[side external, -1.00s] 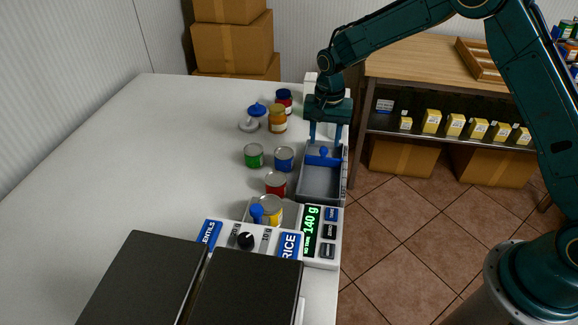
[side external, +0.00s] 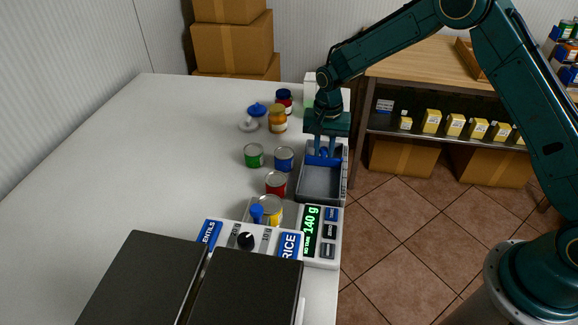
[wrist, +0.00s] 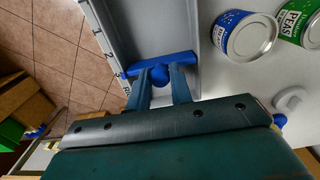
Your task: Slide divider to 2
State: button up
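The blue divider (side external: 322,160) stands across the grey tray (side external: 320,184), near the tray's far end in the side view. Its round blue knob (wrist: 160,74) shows in the wrist view, where the divider (wrist: 184,60) spans the tray (wrist: 150,25). My gripper (side external: 325,152) is down in the tray with one finger on each side of the knob. In the wrist view the gripper (wrist: 161,78) appears shut on the knob.
Beside the tray stand a blue can (side external: 284,159), a green can (side external: 253,155) and a red can (side external: 276,184). A weighing scale (side external: 321,237) showing 140 g is at the tray's near end. The tray's inside is otherwise empty.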

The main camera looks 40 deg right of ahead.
jog(key=shift+s+a, duration=1.05)
jog(key=shift+a, duration=0.05)
jog(key=o, duration=0.8)
notch_tip(320, 180, up, 7)
dwell(0.7)
